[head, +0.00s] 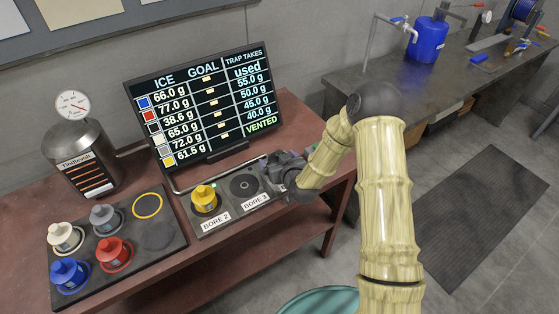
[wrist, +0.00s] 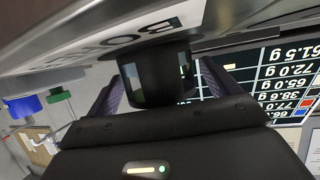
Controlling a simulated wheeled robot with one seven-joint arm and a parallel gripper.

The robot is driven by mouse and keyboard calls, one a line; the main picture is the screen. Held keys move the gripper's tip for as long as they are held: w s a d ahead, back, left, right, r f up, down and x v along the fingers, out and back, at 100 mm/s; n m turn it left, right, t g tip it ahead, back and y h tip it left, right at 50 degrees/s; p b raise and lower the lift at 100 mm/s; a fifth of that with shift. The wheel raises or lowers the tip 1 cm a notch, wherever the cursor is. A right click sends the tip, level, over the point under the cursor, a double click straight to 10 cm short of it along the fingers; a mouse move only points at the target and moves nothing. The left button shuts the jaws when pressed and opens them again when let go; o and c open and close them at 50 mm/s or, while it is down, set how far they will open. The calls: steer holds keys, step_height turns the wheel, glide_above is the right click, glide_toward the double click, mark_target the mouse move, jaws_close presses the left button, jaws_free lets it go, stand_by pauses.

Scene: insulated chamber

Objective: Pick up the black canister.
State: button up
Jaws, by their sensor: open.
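The black canister (wrist: 157,76) shows in the wrist view as a dark, shiny cylinder standing on the bore plate, with the picture upside down. My gripper (wrist: 160,88) is open, with one purple-grey finger on each side of it. I cannot tell whether the fingers touch it. In the head view my gripper (head: 272,163) is at the right end of the bore plate, just past the ring marked BORE 3 (head: 244,185). There the dark canister cannot be told apart from the gripper.
A yellow canister (head: 204,198) stands at BORE 2. The display (head: 200,100) stands close behind the plate. A tray (head: 130,272) at left holds white, grey, blue and red canisters; its yellow ring (head: 147,206) and black disc (head: 156,236) are bare. A ribbed metal vessel (head: 80,158) stands behind it.

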steer(key=shift+w+a+f, duration=0.2)
steer(key=shift+w, duration=0.25)
steer(key=c, duration=1.1)
